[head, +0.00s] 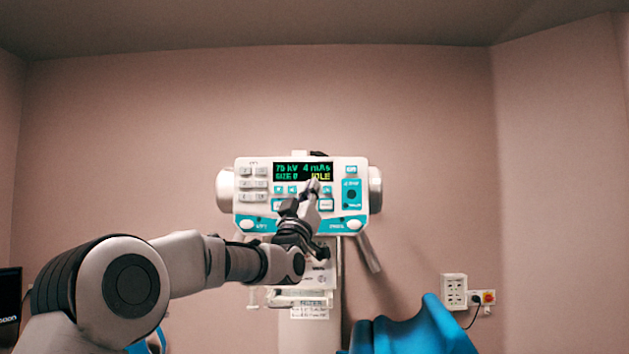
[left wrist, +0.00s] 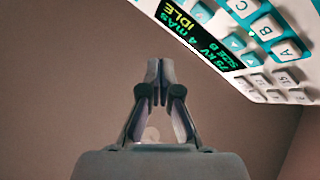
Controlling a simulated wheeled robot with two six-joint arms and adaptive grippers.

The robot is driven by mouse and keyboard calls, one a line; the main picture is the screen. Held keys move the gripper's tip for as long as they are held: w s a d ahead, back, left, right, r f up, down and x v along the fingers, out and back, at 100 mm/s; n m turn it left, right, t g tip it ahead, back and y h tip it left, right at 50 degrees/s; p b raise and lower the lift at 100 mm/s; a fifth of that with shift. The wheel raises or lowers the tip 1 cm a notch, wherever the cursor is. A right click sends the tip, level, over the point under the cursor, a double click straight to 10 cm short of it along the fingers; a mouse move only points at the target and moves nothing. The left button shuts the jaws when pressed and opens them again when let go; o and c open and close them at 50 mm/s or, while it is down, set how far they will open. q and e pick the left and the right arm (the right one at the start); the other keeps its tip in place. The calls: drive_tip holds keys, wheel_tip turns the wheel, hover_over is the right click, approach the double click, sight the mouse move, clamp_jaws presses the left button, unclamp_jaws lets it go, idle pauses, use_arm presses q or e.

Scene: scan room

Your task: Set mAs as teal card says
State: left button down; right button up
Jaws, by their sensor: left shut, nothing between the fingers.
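The white and teal control console (head: 262,221) faces me on the wall stand. Contact cannot be told. I cannot make out a separate teal card. My right gripper is out of view.
Small labels (head: 310,312) hang on the stand below the console, too small to read. A blue curved object (head: 415,330) stands at the lower right. A wall socket (head: 453,291) is beyond it. A dark screen (head: 9,295) is at the left edge.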

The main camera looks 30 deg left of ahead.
use_arm(q)
drive_tip(key=w+a+p, duration=0.2)
drive_tip(key=w, duration=0.1)
drive_tip(key=w+a+p, duration=0.1)
drive_tip(key=p, duration=0.1)
drive_tip(key=shift+w, duration=0.25)
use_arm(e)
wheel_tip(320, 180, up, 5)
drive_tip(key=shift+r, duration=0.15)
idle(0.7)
use_arm(q)
drive_tip(key=shift+w+a+r+p, duration=0.1)
drive_tip(key=shift+w+p, duration=0.15)
drive_tip(key=shift+p, duration=0.1)
drive_tip(key=shift+w+a, duration=0.1)
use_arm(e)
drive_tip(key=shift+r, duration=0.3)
